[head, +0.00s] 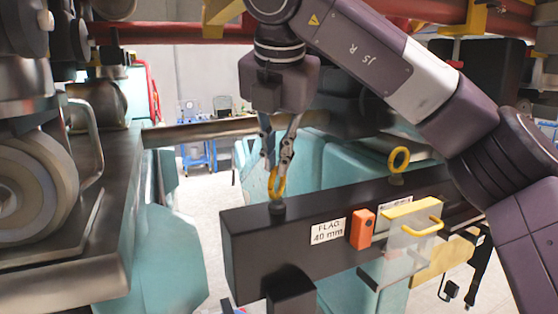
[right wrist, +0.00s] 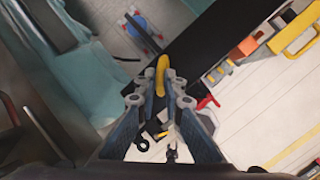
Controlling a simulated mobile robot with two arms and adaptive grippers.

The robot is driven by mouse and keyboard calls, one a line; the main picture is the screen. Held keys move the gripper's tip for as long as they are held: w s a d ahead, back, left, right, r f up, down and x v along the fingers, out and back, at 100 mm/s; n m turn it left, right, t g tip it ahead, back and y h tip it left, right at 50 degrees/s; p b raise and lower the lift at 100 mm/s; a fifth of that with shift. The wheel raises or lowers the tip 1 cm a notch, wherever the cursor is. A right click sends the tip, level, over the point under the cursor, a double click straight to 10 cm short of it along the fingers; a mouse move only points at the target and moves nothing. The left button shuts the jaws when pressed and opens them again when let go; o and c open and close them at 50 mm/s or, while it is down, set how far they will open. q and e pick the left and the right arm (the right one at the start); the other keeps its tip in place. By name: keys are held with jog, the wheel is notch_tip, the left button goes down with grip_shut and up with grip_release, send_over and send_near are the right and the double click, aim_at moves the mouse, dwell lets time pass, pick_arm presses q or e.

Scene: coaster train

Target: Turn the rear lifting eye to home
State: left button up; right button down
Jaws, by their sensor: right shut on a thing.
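A yellow lifting eye (head: 277,188) stands upright on a dark base on top of the black beam (head: 262,245), near its left end. My right gripper (head: 277,166) comes down from above and is shut on this eye. In the right wrist view the eye (right wrist: 161,76) shows as a narrow yellow piece between the fingertips (right wrist: 160,90). A second yellow lifting eye (head: 399,160) stands on the beam farther right, with its ring facing me and nothing touching it. No label shows which eye is the rear one. My left gripper is not in view.
The beam's face carries a "FLAG 40 mm" label (head: 328,232), an orange block (head: 362,229) and a clear guard with a yellow handle (head: 412,215). Large metal machinery (head: 60,190) fills the left side. Red pipes (head: 170,31) cross above.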

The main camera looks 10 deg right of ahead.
jog(key=m, duration=0.1)
jog(key=m+h, duration=0.1)
jog(key=m, duration=0.1)
jog(key=m+h, duration=0.1)
jog(key=shift+w+a+r+m+g, duration=0.15)
jog(key=shift+a+m+g, duration=0.15)
jog(key=shift+g, duration=0.1)
jog(key=shift+w+a+m+g+h+p, duration=0.1)
jog(key=shift+m+g+h+p, duration=0.25)
jog(key=shift+m, duration=0.6)
jog(key=shift+w+m+g+h+p, duration=0.15)
jog(key=shift+m+p, duration=0.35)
jog(key=shift+m, duration=0.45)
jog(key=shift+s, duration=0.1)
jog(key=c, duration=2)
grip_release()
jog(key=shift+a, duration=0.1)
jog(key=shift+c, duration=0.2)
jog(key=v, duration=0.7)
jog(key=shift+a, duration=0.15)
